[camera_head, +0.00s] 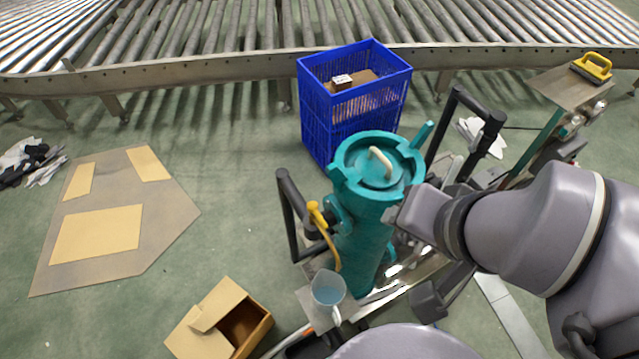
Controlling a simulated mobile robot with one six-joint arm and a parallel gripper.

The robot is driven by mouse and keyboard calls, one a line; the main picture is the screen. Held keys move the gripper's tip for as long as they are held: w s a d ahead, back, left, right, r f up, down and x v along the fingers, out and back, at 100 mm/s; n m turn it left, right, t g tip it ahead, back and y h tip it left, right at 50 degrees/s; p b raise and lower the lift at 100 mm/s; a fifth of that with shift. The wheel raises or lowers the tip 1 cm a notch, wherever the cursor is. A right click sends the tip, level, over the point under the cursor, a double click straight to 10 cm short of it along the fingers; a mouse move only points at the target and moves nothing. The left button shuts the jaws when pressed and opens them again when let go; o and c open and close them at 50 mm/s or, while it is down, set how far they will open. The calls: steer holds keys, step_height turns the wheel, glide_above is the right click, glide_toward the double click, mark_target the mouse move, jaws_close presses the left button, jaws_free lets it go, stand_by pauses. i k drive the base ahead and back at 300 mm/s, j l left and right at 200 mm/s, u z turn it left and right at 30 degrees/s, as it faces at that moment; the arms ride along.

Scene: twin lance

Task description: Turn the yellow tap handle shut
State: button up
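The yellow tap handle (321,224) is on the left side of the teal cylinder (362,238), at a dark fitting. It points up and slants down to the right, with its rounded end at the top. A clear jug (328,290) with bluish contents stands below the tap. My arm reaches in from the right, and its grey end (418,214) is close to the cylinder's right side, across the cylinder from the handle. I cannot make out the gripper's fingers, nor whether the end touches the cylinder.
Black upright bars (288,215) flank the cylinder. A blue crate (354,115) stands behind it. An open cardboard box (220,322) lies at lower left, near a flat cardboard sheet (165,225). A roller conveyor (200,68) crosses the back. Floor between sheet and cylinder is clear.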

mark_target(313, 206)
steer(key=k+j+z, duration=0.15)
steer(key=j+z, duration=0.25)
steer(key=k+j+z, duration=0.15)
steer(key=z, duration=0.2)
steer(key=k+j+z, duration=0.2)
steer(key=z, duration=0.2)
